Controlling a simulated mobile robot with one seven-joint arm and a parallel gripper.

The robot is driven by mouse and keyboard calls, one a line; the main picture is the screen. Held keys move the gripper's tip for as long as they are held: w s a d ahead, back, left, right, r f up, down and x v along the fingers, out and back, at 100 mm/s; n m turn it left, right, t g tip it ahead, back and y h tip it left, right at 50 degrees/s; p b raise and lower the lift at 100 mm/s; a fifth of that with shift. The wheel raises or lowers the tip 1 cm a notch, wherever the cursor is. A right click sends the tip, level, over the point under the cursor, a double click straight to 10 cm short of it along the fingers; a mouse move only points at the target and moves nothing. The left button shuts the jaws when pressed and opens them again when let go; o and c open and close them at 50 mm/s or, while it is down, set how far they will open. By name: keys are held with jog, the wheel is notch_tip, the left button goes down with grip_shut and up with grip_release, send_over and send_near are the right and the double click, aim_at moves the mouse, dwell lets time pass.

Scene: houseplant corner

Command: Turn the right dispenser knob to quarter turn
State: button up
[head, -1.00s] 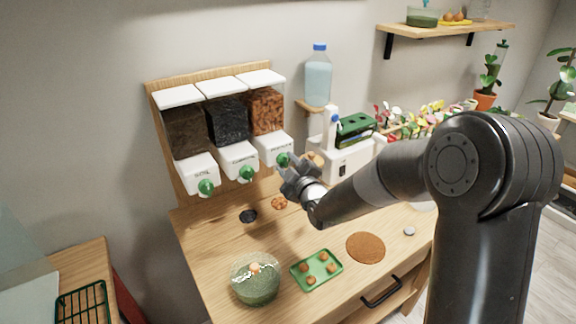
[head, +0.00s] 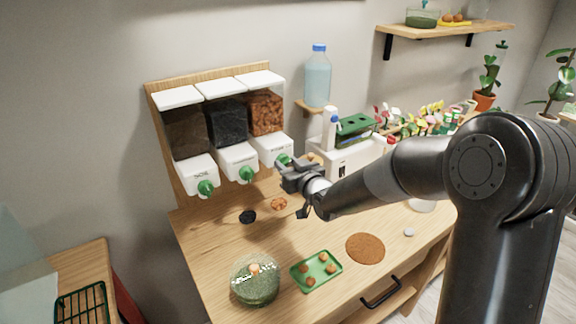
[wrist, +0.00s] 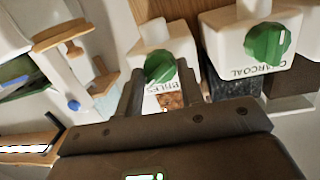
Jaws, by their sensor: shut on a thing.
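The right dispenser (head: 272,147) is a white-bodied bin with orange-brown chunks behind its clear front. Its green knob (head: 283,159) faces my gripper (head: 290,164), which hides part of it in the head view. In the wrist view the knob (wrist: 159,67) sits between the tips of my two fingers (wrist: 160,82), and my gripper is shut on it. The knob's ridge looks slanted there, but its exact angle is hard to tell. The dispenser's label is partly covered by the fingers.
The middle dispenser, labelled charcoal, has a green knob (head: 246,174) close by; the left one has another (head: 205,188). A blue bottle (head: 317,78) stands to the right. Below on the bench are a glass bowl (head: 255,281), a green tray (head: 317,270) and a brown disc (head: 365,248).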

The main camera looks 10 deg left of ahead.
jog(key=m+g, duration=0.1)
jog(key=m, duration=0.4)
jog(key=shift+d+f+y, duration=0.1)
jog(key=shift+y, duration=0.2)
jog(key=shift+m, duration=0.3)
jog(key=o, duration=1)
jog(key=shift+w, duration=0.1)
jog(key=v, duration=1.1)
